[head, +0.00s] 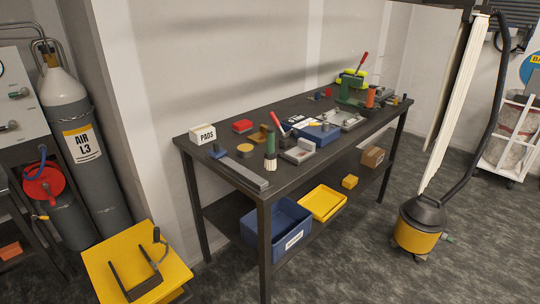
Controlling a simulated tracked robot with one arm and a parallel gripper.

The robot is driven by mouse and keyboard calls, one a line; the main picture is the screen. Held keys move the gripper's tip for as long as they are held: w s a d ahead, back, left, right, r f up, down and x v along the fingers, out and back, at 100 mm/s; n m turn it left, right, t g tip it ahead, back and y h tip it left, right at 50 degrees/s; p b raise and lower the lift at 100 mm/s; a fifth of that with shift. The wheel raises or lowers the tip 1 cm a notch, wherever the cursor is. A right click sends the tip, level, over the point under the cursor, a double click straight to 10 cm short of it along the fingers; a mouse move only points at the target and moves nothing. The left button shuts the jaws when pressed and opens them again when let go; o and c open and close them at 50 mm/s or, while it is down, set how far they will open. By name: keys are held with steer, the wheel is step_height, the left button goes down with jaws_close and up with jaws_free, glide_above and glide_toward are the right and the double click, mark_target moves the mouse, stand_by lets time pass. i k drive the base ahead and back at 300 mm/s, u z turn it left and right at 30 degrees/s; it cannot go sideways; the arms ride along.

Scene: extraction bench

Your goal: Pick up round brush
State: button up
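The round brush (270,143) stands upright near the front left edge of the dark workbench (216,164). It has a green handle, a dark collar and pale bristles pointing down. A red-handled tool on a grey base stands just to its right, and a round yellow-topped tin (245,150) is to its left. A long grey metal bar (240,172) lies in front of it. I do not make out my gripper in this view.
A blue bin (262,226) and yellow tray (322,202) sit on the lower shelf. A yellow platform (110,255) with a black bracket is at lower left, beside gas cylinders. A yellow vacuum (417,236) stands right. Floor in front of the bench is clear.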

mark_target(271, 156)
steer(key=u, duration=0.05)
steer(key=k, duration=0.35)
steer(key=u, duration=0.45)
steer(key=i, duration=1.8)
steer(key=z, duration=0.65)
steer(key=i, duration=0.95)
steer(key=z, duration=0.6)
steer(key=k, duration=0.75)
steer(key=z, duration=0.55)
steer(key=i, duration=0.1)
steer(key=u, duration=0.4)
